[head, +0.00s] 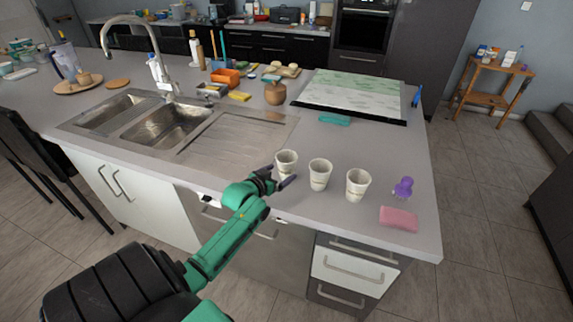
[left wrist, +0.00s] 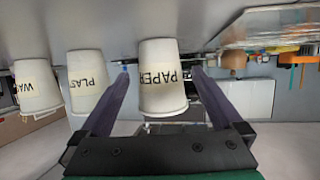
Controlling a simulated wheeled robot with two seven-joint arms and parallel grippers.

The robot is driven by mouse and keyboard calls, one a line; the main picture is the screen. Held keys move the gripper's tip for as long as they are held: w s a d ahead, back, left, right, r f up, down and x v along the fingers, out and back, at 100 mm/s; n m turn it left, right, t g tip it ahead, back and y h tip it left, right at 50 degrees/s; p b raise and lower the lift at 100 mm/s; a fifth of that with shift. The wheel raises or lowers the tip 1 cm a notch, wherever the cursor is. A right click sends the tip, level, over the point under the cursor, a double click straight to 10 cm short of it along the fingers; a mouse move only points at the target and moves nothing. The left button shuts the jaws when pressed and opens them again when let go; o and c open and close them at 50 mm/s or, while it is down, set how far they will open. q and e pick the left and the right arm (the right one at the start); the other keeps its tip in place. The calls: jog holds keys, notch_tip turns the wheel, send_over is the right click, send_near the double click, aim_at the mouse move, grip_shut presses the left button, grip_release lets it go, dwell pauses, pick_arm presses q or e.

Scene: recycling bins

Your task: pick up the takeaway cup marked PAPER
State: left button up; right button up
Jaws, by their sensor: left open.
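The fingers are open, with gaps visible on both sides of the cup. In the head view this is the leftmost white cup (head: 287,160), upright near the counter's front edge, with my left gripper (head: 282,177) at its near side. Two similar cups stand beside it, marked PLAS (left wrist: 87,80) and WA (left wrist: 38,87) as far as I can read. My right gripper is not in view.
The other cups, middle (head: 320,174) and right (head: 357,184), stand in a row to the right. Beyond them are a purple object (head: 403,187) and a pink sponge (head: 398,218). A sink (head: 165,127) lies left.

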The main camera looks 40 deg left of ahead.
aim_at(282, 171)
pick_arm(q)
jog(key=x, duration=0.3)
jog(key=shift+w+f, duration=0.1)
jog(key=shift+w, duration=0.1)
jog(key=shift+s, duration=0.1)
jog(key=c, duration=1.3)
jog(key=shift+r, duration=0.2)
